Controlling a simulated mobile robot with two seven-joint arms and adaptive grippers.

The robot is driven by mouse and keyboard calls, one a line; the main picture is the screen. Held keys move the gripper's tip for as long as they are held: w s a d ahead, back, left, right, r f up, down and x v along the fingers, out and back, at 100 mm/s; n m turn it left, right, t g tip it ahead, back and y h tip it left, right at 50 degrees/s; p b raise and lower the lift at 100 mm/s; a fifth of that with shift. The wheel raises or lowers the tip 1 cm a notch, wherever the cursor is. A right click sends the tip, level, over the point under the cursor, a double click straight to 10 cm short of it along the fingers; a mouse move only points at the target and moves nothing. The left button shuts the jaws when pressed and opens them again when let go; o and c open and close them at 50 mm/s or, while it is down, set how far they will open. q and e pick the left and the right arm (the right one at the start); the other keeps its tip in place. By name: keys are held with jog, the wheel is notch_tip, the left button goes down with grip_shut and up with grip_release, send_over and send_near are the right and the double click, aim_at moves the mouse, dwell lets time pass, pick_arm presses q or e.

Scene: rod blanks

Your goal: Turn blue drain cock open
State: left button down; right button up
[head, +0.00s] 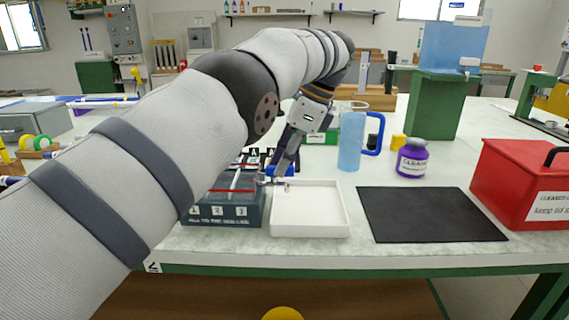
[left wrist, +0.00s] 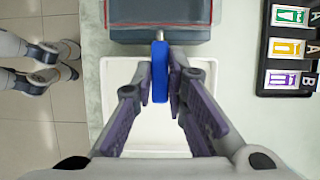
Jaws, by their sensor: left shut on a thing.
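The blue drain cock (left wrist: 160,72) shows in the left wrist view as an upright blue lever below a short metal stem. The stem comes from the grey tank (head: 222,213), which has a red line along its top and also shows in the left wrist view (left wrist: 160,35). My left gripper (left wrist: 160,84) is shut on the cock, with one finger on each side of it. In the head view my left gripper (head: 278,172) is at the tank's right side, and the cock is mostly hidden there. My right gripper is in neither view.
A white tray (head: 312,228) lies beside the tank, under my left gripper. A black mat (head: 430,214), red box (head: 525,185), purple jar (head: 411,160) and blue jug (head: 350,142) stand to the right. A dark board with coloured labels (left wrist: 290,50) is near the tank.

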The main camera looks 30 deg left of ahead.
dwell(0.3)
pick_arm(q)
jog(key=c, duration=1.9)
grip_release()
